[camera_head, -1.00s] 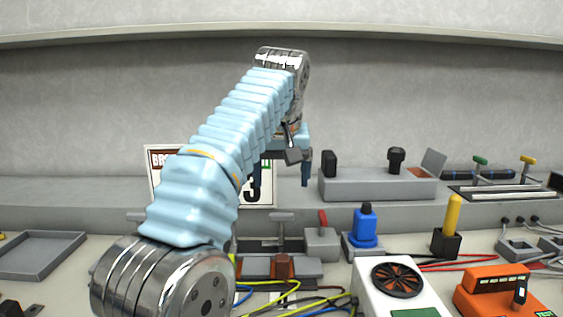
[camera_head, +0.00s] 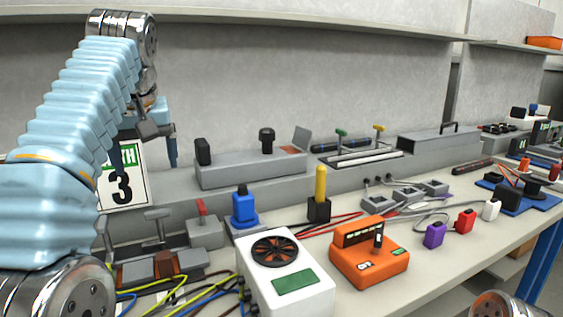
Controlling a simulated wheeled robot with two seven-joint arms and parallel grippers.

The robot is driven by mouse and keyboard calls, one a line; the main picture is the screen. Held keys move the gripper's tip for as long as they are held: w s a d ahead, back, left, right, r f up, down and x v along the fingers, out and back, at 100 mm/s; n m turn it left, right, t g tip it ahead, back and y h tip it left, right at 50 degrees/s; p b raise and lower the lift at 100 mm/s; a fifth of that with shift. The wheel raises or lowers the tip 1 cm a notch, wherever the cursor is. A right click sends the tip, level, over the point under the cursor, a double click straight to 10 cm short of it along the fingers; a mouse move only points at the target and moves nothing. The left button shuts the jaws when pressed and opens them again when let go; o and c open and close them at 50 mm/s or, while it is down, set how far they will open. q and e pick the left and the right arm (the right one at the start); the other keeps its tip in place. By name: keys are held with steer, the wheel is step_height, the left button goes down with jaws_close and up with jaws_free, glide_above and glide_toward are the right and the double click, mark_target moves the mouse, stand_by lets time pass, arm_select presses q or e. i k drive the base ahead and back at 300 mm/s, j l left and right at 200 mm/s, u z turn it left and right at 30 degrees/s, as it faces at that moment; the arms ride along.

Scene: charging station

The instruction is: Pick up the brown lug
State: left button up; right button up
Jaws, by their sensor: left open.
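A small brown piece (camera_head: 165,263), which looks like the brown lug, sits in a low grey fixture (camera_head: 190,261) at the lower left of the bench. My arm partly covers the left end of this fixture. My left gripper (camera_head: 144,165) is at the upper left, above and behind the fixture, in front of the sign with a 3. Its blue fingers are apart and point down, with nothing visible between them. It is clear of the brown piece. My right gripper is not in view.
A grey clamp with a red handle (camera_head: 202,226), a blue plug (camera_head: 244,206) and a white box with a fan (camera_head: 288,276) stand right of the fixture. Yellow, green and blue wires (camera_head: 182,298) lie in front. An orange device (camera_head: 368,256) is farther right.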

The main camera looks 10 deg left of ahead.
mark_target(164, 259)
steer(key=k+l, duration=1.15)
steer(key=k, duration=0.1)
